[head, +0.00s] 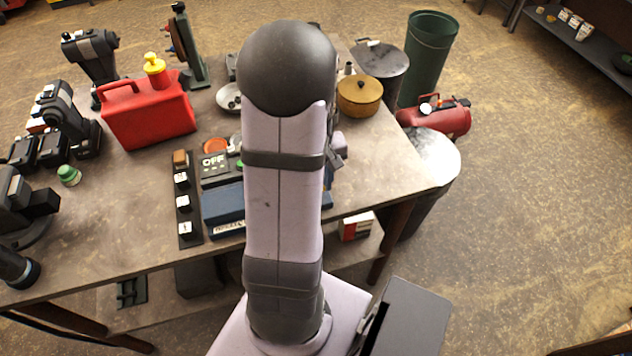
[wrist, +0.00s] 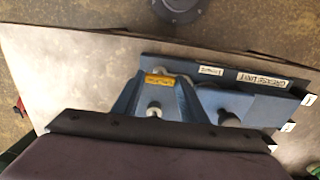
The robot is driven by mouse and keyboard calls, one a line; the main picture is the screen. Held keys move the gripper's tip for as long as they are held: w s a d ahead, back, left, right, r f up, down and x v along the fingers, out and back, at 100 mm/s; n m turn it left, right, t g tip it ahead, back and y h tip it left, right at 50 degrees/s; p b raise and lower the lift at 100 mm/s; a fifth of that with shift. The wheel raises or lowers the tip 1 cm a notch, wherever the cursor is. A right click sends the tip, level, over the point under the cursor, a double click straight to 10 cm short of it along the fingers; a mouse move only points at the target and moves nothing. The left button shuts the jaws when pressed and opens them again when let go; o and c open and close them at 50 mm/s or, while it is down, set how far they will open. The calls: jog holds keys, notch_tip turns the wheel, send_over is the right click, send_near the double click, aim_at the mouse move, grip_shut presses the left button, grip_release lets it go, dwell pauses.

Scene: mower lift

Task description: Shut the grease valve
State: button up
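A blue fixture (head: 222,205) lies on the workbench, largely hidden behind my arm in the head view. The wrist view shows it close up as a blue base plate (wrist: 222,82) with white labels. An angled blue bracket (wrist: 172,98) on it bears a yellow label and a round pale knob or bolt head (wrist: 154,110). Another round part (wrist: 228,118) sits to its right. I cannot tell which part, if any, is the grease valve. My gripper's fingers show in neither view. A dark-edged purple body covers the bottom of the wrist view and hides what lies below.
A red jerry can (head: 150,117), a strip of switches (head: 185,210), an OFF panel (head: 215,167) and a brown pot (head: 360,95) crowd the workbench (head: 385,175). Black power tools (head: 65,115) stand at left. Drums and a red tank (head: 440,120) stand beyond the right edge.

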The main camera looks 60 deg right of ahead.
jog(key=shift+o, duration=0.2)
jog(key=shift+m, duration=0.4)
jog(key=m, duration=0.3)
jog(key=shift+m+p, duration=0.35)
jog(key=shift+m, duration=0.05)
jog(key=m, duration=0.4)
jog(key=shift+d+r+m, duration=0.1)
jog(key=shift+m, duration=0.2)
jog(key=m, duration=0.4)
jog(key=shift+p, duration=0.4)
jog(key=m, duration=0.4)
jog(key=shift+m, duration=0.3)
jog(key=o, duration=1)
jog(key=shift+o, duration=0.2)
